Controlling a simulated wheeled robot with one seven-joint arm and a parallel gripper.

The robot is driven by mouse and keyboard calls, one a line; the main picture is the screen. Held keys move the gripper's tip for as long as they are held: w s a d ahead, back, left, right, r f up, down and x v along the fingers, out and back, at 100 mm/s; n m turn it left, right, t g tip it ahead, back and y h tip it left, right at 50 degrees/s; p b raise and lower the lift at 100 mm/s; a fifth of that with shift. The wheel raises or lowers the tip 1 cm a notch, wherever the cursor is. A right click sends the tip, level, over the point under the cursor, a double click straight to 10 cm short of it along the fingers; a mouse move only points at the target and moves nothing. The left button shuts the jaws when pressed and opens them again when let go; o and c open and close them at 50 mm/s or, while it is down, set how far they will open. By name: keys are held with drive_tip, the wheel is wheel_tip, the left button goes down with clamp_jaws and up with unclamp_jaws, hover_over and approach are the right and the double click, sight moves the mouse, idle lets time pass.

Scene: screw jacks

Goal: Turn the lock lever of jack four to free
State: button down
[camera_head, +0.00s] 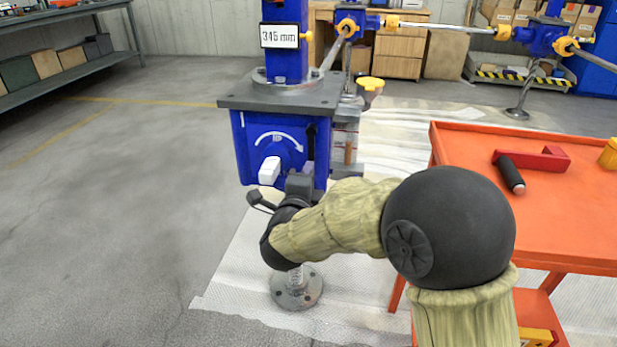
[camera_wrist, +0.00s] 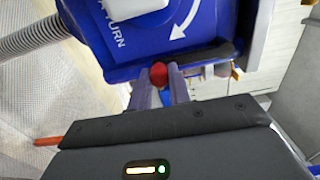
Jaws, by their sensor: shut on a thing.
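A blue screw jack (camera_head: 242,150) stands ahead of me, with a "345 mm" plate on its column; no jack number can be read. Its blue face carries a white curved arrow and a white block-shaped handle (camera_head: 269,170). In the wrist view the blue face (camera_wrist: 130,55) shows the letters "TURN" and part of the arrow. A dark bar, seemingly the lock lever (camera_wrist: 205,57), runs along the face's edge to a red ball knob (camera_wrist: 158,73). My gripper (camera_wrist: 161,80) is shut on the red knob, one finger on each side. In the head view my gripper (camera_head: 300,182) is at the face's lower right, its fingertips hidden.
An orange cart (camera_head: 575,225) stands close on the right, with a red tool with a black handle (camera_head: 510,174) on top. More blue jacks with yellow-collared rods (camera_head: 450,27) stand behind. A shelf (camera_head: 75,80) is at the back left. The left floor is clear.

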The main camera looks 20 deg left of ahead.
drive_tip(key=shift+s+a, duration=0.1)
drive_tip(key=c, duration=1.3)
unclamp_jaws()
drive_tip(key=p+v, duration=0.4)
drive_tip(key=v, duration=1.3)
drive_tip(key=shift+s, duration=0.15)
